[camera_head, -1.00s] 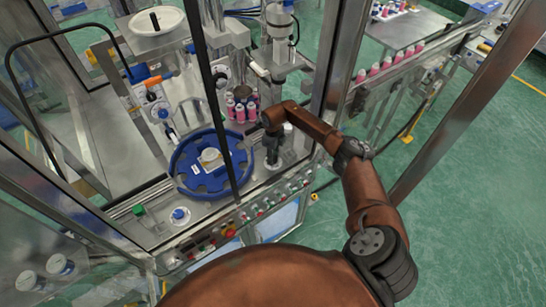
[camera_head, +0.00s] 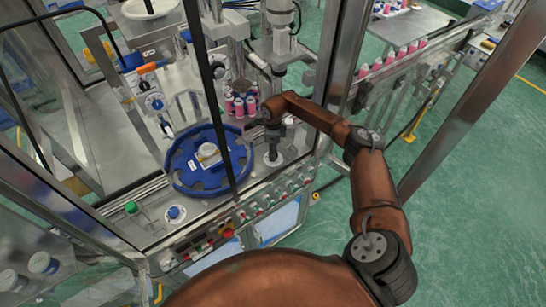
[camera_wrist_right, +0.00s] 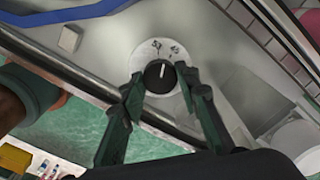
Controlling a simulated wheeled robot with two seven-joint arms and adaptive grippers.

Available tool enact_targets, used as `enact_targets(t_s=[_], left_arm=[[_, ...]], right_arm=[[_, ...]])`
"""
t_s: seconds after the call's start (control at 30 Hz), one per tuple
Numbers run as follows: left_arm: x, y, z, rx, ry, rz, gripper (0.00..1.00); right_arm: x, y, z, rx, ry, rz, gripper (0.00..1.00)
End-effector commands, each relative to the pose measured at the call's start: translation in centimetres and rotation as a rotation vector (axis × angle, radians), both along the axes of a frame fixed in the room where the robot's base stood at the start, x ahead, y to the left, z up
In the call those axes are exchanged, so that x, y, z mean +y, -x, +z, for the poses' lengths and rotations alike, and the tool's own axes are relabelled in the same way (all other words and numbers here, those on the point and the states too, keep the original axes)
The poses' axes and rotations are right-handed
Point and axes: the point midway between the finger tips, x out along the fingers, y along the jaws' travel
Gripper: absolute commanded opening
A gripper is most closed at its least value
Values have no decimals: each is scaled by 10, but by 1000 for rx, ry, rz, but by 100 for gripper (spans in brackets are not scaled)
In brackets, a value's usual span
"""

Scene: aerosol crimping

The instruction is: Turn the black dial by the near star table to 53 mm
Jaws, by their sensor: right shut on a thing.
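In the head view, the gripper (camera_head: 273,150) reaches down over the white plate (camera_head: 272,160); the dial is mostly hidden there. The blue star table (camera_head: 185,183) lies just left of it. My left gripper is in neither view.
Pink bottles (camera_head: 240,106) stand behind the gripper. Another dial (camera_head: 154,102) is on the left behind the star table. A row of buttons (camera_head: 265,205) runs along the machine's front edge. Metal frame posts (camera_head: 330,60) flank my right arm.

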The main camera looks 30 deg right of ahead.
Motion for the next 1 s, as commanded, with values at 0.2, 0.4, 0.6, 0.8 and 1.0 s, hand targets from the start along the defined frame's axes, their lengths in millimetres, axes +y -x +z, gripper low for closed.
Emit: enact_targets(t_s=[0.2,0.4,0.6,0.8,1.0], left_arm=[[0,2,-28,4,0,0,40],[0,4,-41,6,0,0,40],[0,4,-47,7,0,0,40],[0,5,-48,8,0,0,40],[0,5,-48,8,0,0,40]], right_arm=[[-1,0,-4,0,1,159,5],[-1,0,-3,1,1,266,5],[0,0,-1,1,-1,324,5],[0,0,0,1,0,344,6],[0,0,0,1,0,345,5]])
